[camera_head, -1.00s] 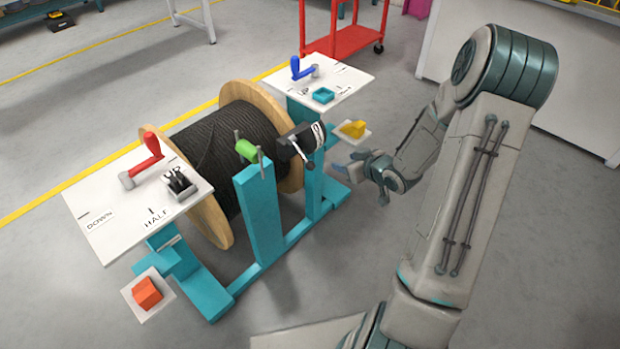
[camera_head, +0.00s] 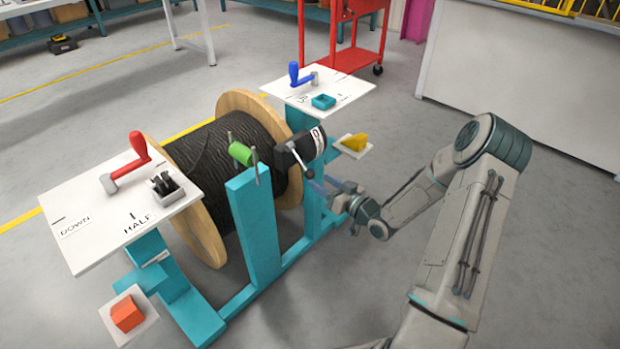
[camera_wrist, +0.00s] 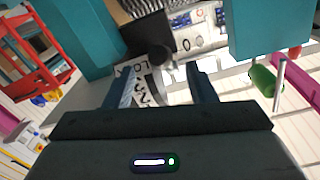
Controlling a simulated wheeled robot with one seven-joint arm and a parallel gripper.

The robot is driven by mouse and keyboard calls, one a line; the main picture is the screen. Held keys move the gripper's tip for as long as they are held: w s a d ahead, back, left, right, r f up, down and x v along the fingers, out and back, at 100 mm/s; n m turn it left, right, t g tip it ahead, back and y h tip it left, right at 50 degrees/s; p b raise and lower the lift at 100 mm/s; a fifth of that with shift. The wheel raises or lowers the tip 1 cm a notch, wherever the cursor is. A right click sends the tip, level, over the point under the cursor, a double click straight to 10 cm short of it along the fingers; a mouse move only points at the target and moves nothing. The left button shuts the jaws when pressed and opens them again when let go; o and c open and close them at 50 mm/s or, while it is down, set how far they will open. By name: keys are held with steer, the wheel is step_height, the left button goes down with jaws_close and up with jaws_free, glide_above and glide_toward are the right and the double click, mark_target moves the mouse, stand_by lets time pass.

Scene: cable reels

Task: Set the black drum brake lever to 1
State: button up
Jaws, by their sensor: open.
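The black brake drum (camera_head: 301,147) sits on the right side of the teal reel stand, with a white marked band at its end. Its lever (camera_head: 298,158) is a thin metal arm ending in a dark knob (camera_head: 308,172) that points down and right. In the wrist view the knob (camera_wrist: 160,56) lies ahead, between the lines of my two fingers, with white plates marked LO, 2 and 0 behind it. My gripper (camera_head: 326,184) is open, just below and right of the knob. Nothing is held. Whether a finger touches the knob is unclear.
The cable reel (camera_head: 235,103) fills the stand. A green cylinder (camera_head: 240,153) tops the near post. A red crank (camera_head: 138,145) and a blue crank (camera_head: 294,74) stand on white panels. A yellow block (camera_head: 355,142) sits right of the drum.

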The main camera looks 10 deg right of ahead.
mark_target(314, 176)
steer(key=b+x, duration=0.1)
steer(key=x, duration=0.5)
jaws_close()
steer(key=shift+d, duration=0.1)
